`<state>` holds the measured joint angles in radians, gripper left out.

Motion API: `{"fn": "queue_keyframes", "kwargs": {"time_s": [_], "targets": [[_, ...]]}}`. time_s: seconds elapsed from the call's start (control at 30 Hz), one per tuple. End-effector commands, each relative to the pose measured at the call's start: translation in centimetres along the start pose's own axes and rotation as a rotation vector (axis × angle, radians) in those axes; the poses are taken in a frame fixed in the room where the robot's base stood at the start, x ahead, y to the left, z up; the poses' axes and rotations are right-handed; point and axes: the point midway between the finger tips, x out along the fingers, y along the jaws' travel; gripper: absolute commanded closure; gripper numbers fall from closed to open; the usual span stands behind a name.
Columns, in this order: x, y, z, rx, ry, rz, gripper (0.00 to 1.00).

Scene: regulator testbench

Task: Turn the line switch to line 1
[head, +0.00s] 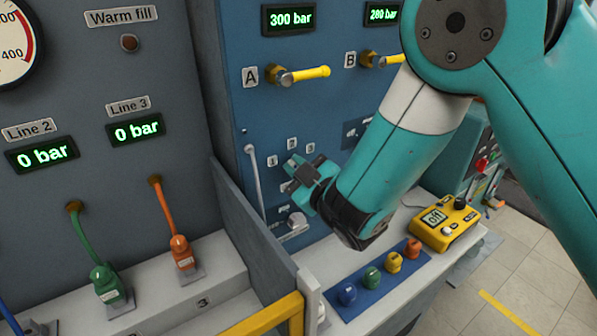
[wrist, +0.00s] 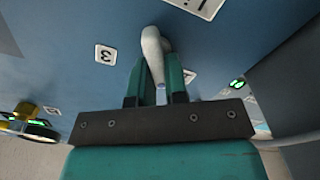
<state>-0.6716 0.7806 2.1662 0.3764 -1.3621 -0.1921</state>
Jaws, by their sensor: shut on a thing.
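The line switch shows in the wrist view as a pale, rounded handle (wrist: 153,55) on the blue panel. My gripper (wrist: 160,93) is shut on it, one teal finger on each side. A label 3 (wrist: 105,55) lies to the left of the handle, and another label (wrist: 188,77), unreadable, lies to its right. In the head view my gripper (head: 305,175) is at the blue panel among the labels 1 (head: 272,160), 2 (head: 291,143) and 3 (head: 310,148). It hides most of the switch there, so which label the switch points at cannot be told.
A pale rod (head: 256,182) stands left of my gripper, near a grey partition (head: 240,222) with a yellow rail (head: 265,318). Below are a blue strip (head: 370,287) with coloured knobs and a yellow meter (head: 445,222). Yellow handles A (head: 300,75) and B (head: 383,61) are above.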

Motion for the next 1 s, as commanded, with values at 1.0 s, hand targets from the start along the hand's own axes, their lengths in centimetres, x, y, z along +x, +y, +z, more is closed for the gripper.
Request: {"fn": "queue_keyframes", "kwargs": {"time_s": [1.0], "targets": [[-0.05,-0.77,0.27,-0.503,-0.003,-0.002,1.0]]}}
